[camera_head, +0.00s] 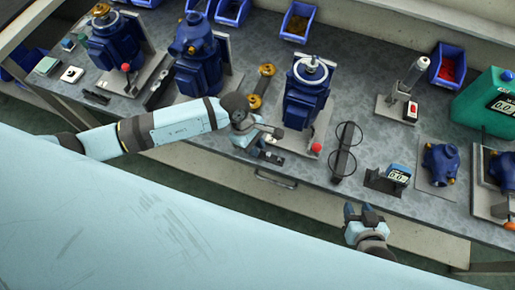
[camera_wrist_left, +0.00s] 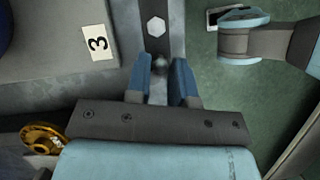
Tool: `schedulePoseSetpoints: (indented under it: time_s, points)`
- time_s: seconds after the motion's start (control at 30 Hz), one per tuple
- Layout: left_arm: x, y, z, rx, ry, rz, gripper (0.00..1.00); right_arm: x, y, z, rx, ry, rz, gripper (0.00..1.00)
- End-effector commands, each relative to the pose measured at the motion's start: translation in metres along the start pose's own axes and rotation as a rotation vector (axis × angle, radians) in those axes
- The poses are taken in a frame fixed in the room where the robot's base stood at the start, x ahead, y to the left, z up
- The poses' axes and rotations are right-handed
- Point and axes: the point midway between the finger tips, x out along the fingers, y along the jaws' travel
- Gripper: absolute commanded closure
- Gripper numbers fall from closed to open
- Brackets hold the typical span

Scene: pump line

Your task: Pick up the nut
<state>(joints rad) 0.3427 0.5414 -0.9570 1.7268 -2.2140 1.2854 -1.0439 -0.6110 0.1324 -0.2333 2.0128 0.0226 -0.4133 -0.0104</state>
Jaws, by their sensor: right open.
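A pale six-sided piece, which looks like the nut (camera_wrist_left: 156,25), lies on a dark narrow strip (camera_wrist_left: 152,48) in the left wrist view. It is just beyond the fingertips of my left gripper (camera_wrist_left: 163,62), apart from them. The blue fingers stand apart, with a small dark round thing between them that I cannot identify. My right gripper (camera_head: 362,212) is open and empty in front of the bench.
A dark stand with rings (camera_head: 344,152) is to the right.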

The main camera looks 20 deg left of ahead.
Motion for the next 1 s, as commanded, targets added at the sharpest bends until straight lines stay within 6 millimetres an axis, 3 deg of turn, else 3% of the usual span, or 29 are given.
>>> schedulePoseSetpoints:
  time_s: [0.03,0.1,0.67,0.83,1.0]
  points:
    - [0.0,0.0,0.0,0.0,0.0,0.0,0.9,0.0,0.0,0.0,0.0,0.0,0.0,0.57]
    - [0.0,0.0,0.0,0.0,0.0,0.0,1.0,0.0,0.0,0.0,0.0,0.0,0.0,0.57]
    - [-0.008,0.0,0.004,-0.001,0.0,0.0,1.0,-0.006,-0.001,-0.009,0.0,0.0,-0.001,0.57]
    - [-0.037,0.001,0.015,0.005,0.001,0.004,1.0,-0.004,-0.001,-0.006,0.0,0.001,-0.001,0.57]
    - [-0.086,0.001,0.034,0.005,0.002,0.005,1.0,-0.003,-0.001,-0.004,0.001,-0.001,-0.002,0.57]
